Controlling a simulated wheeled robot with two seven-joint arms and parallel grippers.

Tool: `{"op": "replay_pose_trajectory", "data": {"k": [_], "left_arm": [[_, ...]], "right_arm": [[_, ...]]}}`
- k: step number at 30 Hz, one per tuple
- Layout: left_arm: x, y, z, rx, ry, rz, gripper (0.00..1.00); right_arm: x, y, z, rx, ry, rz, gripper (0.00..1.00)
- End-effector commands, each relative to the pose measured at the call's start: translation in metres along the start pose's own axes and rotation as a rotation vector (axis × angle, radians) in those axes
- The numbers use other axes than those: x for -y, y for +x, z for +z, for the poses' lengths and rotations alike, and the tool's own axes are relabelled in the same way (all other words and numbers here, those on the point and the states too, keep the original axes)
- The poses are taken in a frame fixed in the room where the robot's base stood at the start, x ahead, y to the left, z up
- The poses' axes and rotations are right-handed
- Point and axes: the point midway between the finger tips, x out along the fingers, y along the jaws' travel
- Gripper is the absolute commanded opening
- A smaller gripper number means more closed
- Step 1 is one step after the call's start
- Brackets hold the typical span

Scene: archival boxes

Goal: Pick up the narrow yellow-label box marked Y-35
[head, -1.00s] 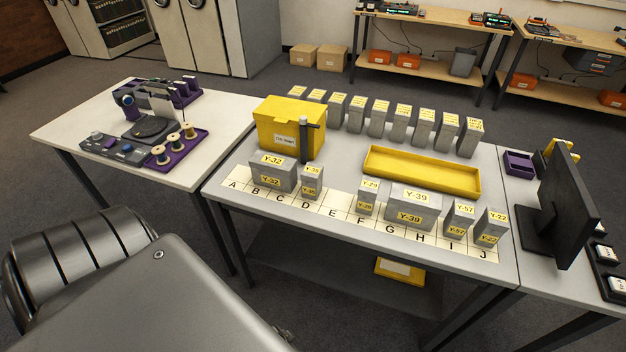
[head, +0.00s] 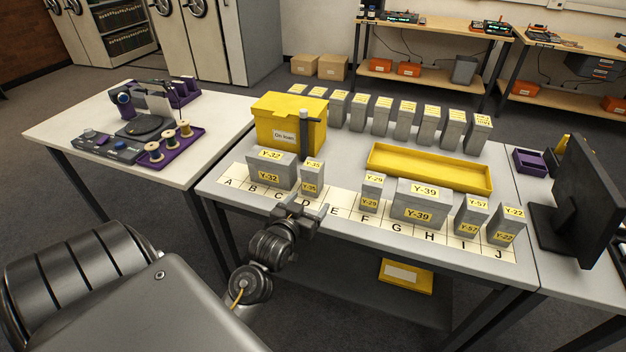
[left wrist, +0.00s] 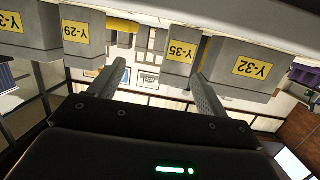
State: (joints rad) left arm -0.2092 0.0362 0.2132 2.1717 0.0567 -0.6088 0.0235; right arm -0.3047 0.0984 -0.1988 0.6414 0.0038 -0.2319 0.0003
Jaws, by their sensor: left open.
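The narrow grey box with yellow Y-35 labels (head: 312,177) stands upright at the D end of the lettered strip, just right of the wider Y-32 box (head: 271,169). My left gripper (head: 303,209) is low in front of the Y-35 box at the table's front edge, open and empty. In the left wrist view, which is upside down, the Y-35 box (left wrist: 179,55) shows ahead, between the lines of the two open fingers (left wrist: 155,78) and nearer the right one. I cannot tell the exact gap to it. My right gripper is out of view.
The Y-32 box stands close beside it. To the right are the Y-29 (head: 371,190), Y-39 (head: 420,203), Y-57 (head: 470,216) and Y-22 (head: 506,226) boxes. Behind stand a yellow bin (head: 288,122), a dark post (head: 304,135) and an empty yellow tray (head: 430,176).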

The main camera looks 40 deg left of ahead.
Motion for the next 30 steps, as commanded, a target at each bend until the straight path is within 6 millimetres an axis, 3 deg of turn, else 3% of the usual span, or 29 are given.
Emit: {"op": "replay_pose_trajectory", "data": {"k": [3,7,13,22,30], "left_arm": [[0.016,0.013,-0.025,-0.114,-0.026,-0.043,0.76],[0.026,0.019,-0.04,-0.188,-0.04,-0.07,0.76],[0.028,0.026,-0.045,-0.204,-0.041,-0.075,0.76],[0.032,0.069,-0.053,-0.203,-0.042,-0.075,0.76],[0.033,0.078,-0.054,-0.201,-0.041,-0.074,0.76]], "right_arm": [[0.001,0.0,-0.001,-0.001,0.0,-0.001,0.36],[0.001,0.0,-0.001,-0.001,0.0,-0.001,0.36],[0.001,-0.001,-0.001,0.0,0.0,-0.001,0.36],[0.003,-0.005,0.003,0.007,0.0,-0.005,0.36],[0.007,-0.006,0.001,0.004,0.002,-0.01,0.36]]}}
